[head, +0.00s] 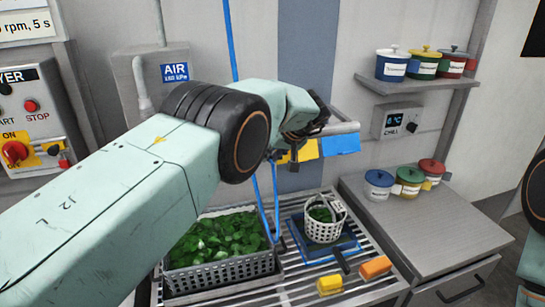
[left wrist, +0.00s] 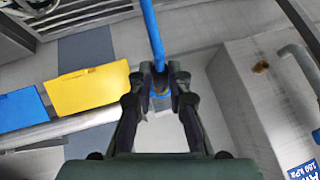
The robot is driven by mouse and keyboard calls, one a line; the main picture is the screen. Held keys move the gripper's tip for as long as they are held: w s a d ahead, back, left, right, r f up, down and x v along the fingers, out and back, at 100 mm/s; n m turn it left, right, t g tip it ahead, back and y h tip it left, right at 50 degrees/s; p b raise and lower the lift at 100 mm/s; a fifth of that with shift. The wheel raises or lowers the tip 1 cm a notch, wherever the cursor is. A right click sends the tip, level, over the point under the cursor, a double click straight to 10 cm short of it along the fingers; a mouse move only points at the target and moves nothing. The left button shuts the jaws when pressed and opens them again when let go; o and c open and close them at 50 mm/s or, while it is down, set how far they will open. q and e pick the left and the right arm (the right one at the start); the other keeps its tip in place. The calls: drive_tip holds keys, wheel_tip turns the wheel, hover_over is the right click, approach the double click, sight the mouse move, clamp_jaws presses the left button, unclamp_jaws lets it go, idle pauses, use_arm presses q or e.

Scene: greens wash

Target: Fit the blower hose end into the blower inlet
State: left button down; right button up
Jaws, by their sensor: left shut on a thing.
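A blue hose (head: 229,40) hangs down from above in the head view and passes behind my left arm; thin blue lengths also show below the arm. In the left wrist view my left gripper (left wrist: 158,82) is shut on the blue hose (left wrist: 152,35), close to a small brass-coloured part at the fingertips. In the head view this gripper (head: 310,125) is in front of the back wall, and its grip is mostly hidden by my arm. I cannot make out the blower inlet in either view. My right gripper is not in view.
A grey perforated basket of greens (head: 222,270) and a small white basket (head: 323,232) stand on the slatted rack below. Yellow and orange blocks (head: 376,267) lie at its front. A grey cabinet (head: 425,225) with lidded pots is at right. Yellow and blue cards hang behind my gripper.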

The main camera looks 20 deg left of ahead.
use_arm(q)
drive_tip(key=shift+w+a, duration=0.2)
drive_tip(key=shift+w, duration=0.05)
drive_tip(key=shift+a+r, duration=0.1)
